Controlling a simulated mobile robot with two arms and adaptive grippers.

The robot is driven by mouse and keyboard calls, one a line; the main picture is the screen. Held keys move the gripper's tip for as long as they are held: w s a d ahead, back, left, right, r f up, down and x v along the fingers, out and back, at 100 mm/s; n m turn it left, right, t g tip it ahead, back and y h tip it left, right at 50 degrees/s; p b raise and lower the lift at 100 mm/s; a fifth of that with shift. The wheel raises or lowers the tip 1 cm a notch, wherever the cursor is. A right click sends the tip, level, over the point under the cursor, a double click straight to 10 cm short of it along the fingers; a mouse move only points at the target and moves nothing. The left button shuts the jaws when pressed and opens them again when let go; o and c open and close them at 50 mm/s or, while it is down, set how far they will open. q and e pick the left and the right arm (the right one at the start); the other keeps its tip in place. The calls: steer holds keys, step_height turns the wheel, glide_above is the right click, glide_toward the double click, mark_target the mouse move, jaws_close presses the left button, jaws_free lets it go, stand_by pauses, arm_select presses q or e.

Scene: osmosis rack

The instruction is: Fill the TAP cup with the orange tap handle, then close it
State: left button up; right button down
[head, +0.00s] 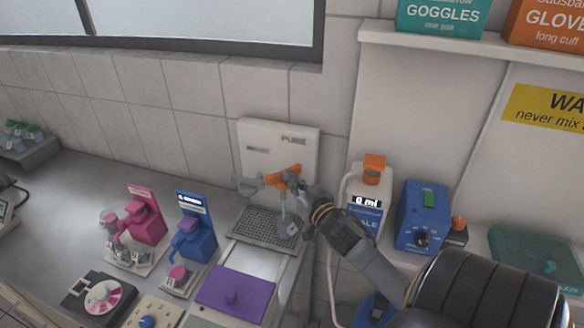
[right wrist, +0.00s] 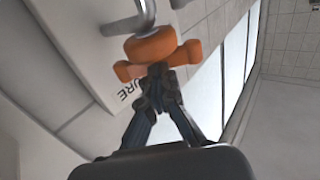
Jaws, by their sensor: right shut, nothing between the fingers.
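The orange tap handle (head: 284,170) is on the white wall panel (head: 262,140) above a dark drip grid. In the right wrist view the orange handle (right wrist: 150,46) shows a round knob and a crossbar, with the grey spout beside it. My right gripper (head: 290,180) is at the handle's right end; its fingers (right wrist: 155,75) are shut with nothing between them, right at the handle. I cannot tell whether they touch it. A small cup (head: 289,229) stands on the right part of the drip grid (head: 262,222), partly hidden by my right gripper. My left gripper is not in view.
A pink dispenser (head: 146,215) and a blue dispenser (head: 194,230) stand left of the grid. A purple mat (head: 235,289) lies in front.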

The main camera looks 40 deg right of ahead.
steer(key=c, duration=2.1)
jaws_free()
steer(key=shift+w+d+r, duration=0.1)
steer(key=shift+d+r, duration=0.05)
steer(key=o, duration=0.8)
steer(key=shift+c, duration=0.2)
steer(key=o, duration=0.7)
steer(key=shift+w+d+f, duration=0.1)
steer(key=shift+w+f, duration=0.3)
steer(key=shift+w, duration=0.15)
steer(key=o, duration=0.6)
steer(key=shift+w+f, duration=0.15)
steer(key=shift+w, duration=0.05)
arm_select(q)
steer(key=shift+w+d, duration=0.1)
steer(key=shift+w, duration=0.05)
arm_select(e)
steer(key=shift+o, duration=0.2)
steer(key=shift+s, duration=0.4)
steer(key=v, duration=1.2)
steer(key=shift+r, duration=0.3)
